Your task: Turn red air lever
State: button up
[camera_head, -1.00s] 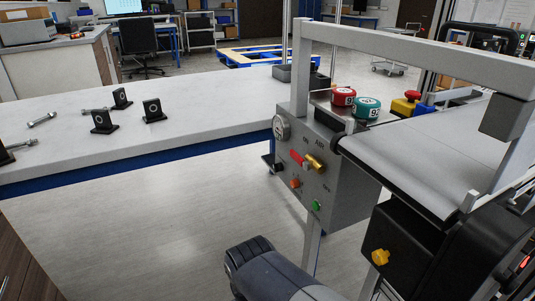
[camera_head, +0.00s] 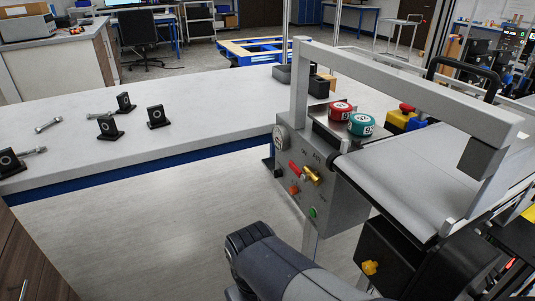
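The red air lever (camera_head: 295,169) is a small red handle next to a brass fitting (camera_head: 312,176) on the front of the grey control box (camera_head: 335,195) at centre right. A round gauge (camera_head: 282,138) sits above and left of it on the same box. A dark grey link of my arm shows at the bottom centre, below and left of the box and apart from the lever. My gripper itself is not in view.
A belt conveyor (camera_head: 395,178) with a grey frame (camera_head: 410,80) stands right of the box. A white table (camera_head: 200,115) with black blocks and bolts lies left. The floor before the box is clear.

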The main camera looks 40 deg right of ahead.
aim_at(303, 176)
jog(key=i+j+z, duration=0.1)
jog(key=z, duration=0.4)
jog(key=i+j+z, duration=0.25)
jog(key=z, duration=0.2)
jog(key=i+j+z, duration=0.25)
jog(key=z, duration=0.25)
jog(key=i+j+z, duration=0.1)
jog(key=j+z, duration=0.2)
jog(key=z, duration=0.15)
jog(key=j+z, duration=0.3)
jog(key=z, duration=0.2)
jog(key=j+z, duration=0.75)
jog(key=z, duration=0.2)
jog(key=k+j+u, duration=0.1)
jog(key=u, duration=0.45)
